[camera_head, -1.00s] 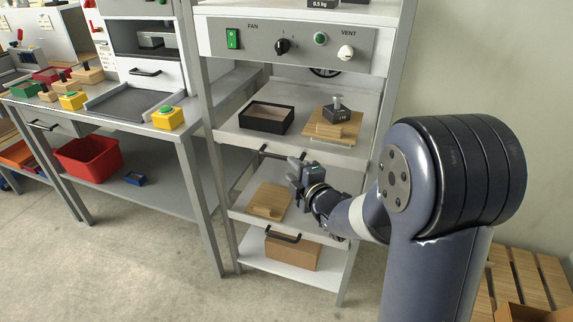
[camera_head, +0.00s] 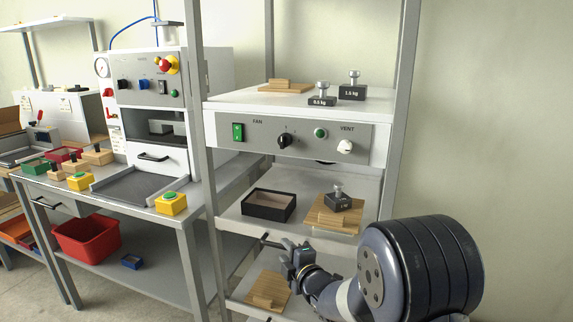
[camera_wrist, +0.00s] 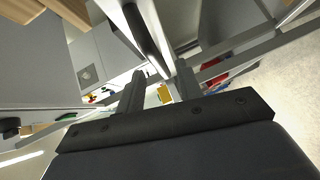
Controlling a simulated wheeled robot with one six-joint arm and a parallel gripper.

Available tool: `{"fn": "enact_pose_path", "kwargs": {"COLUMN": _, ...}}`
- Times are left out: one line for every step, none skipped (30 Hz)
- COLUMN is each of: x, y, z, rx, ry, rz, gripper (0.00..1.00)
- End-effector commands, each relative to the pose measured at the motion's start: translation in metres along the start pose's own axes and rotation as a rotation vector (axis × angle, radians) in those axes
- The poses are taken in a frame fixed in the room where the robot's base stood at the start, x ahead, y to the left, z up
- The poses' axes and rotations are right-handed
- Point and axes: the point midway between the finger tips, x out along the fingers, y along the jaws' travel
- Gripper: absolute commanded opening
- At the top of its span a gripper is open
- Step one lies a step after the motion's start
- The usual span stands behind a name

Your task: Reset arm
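My gripper (camera_head: 297,250) is in front of the shelf rack, beside the shelf with the black tray and close to a dark bar handle (camera_head: 268,241). In the wrist view its two fingers (camera_wrist: 158,92) stand apart with a gap between them, and nothing is held there. A dark bar passes close above the fingers in that view. My arm reaches in from the lower right of the head view.
The rack has a panel (camera_head: 370,142) with knobs. Its shelves hold a black tray (camera_head: 268,207), a weight (camera_head: 338,199) on wooden boards and another wooden board (camera_head: 268,291). A workbench with a press (camera_head: 150,100) and a red bin (camera_head: 88,240) stands left.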

Motion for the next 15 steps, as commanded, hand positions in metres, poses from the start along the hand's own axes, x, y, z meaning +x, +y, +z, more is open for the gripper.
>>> {"fn": "enact_pose_path", "kwargs": {"x": 0.01, "y": 0.0, "z": -0.001, "rx": 0.0, "ry": 0.002, "rz": 0.0, "gripper": 0.34}}
{"fn": "enact_pose_path", "kwargs": {"x": 0.015, "y": -0.001, "z": -0.001, "rx": 0.0, "ry": 0.002, "rz": 0.0, "gripper": 0.34}}
{"fn": "enact_pose_path", "kwargs": {"x": 0.022, "y": -0.001, "z": -0.001, "rx": 0.0, "ry": 0.002, "rz": -0.002, "gripper": 0.34}}
{"fn": "enact_pose_path", "kwargs": {"x": 0.027, "y": 0.0, "z": -0.001, "rx": 0.0, "ry": 0.002, "rz": 0.0, "gripper": 0.34}}
{"fn": "enact_pose_path", "kwargs": {"x": 0.032, "y": -0.001, "z": -0.001, "rx": 0.0, "ry": 0.002, "rz": -0.001, "gripper": 0.34}}
{"fn": "enact_pose_path", "kwargs": {"x": 0.038, "y": 0.0, "z": -0.001, "rx": 0.0, "ry": 0.002, "rz": 0.0, "gripper": 0.34}}
{"fn": "enact_pose_path", "kwargs": {"x": 0.042, "y": -0.001, "z": -0.001, "rx": 0.0, "ry": 0.002, "rz": -0.001, "gripper": 0.34}}
{"fn": "enact_pose_path", "kwargs": {"x": 0.046, "y": -0.001, "z": -0.001, "rx": 0.0, "ry": 0.002, "rz": -0.001, "gripper": 0.34}}
{"fn": "enact_pose_path", "kwargs": {"x": 0.042, "y": 0.0, "z": -0.006, "rx": 0.001, "ry": 0.004, "rz": -0.003, "gripper": 0.34}}
{"fn": "enact_pose_path", "kwargs": {"x": 0.038, "y": -0.001, "z": -0.009, "rx": 0.003, "ry": 0.004, "rz": -0.002, "gripper": 0.34}}
{"fn": "enact_pose_path", "kwargs": {"x": 0.036, "y": -0.001, "z": -0.011, "rx": 0.002, "ry": 0.005, "rz": -0.002, "gripper": 0.34}}
{"fn": "enact_pose_path", "kwargs": {"x": 0.033, "y": -0.002, "z": -0.014, "rx": 0.002, "ry": 0.004, "rz": -0.001, "gripper": 0.34}}
{"fn": "enact_pose_path", "kwargs": {"x": 0.032, "y": -0.003, "z": -0.015, "rx": 0.003, "ry": 0.004, "rz": -0.002, "gripper": 0.34}}
{"fn": "enact_pose_path", "kwargs": {"x": 0.03, "y": -0.003, "z": -0.017, "rx": 0.003, "ry": 0.004, "rz": -0.001, "gripper": 0.34}}
{"fn": "enact_pose_path", "kwargs": {"x": 0.029, "y": -0.004, "z": -0.018, "rx": 0.002, "ry": 0.004, "rz": 0.0, "gripper": 0.34}}
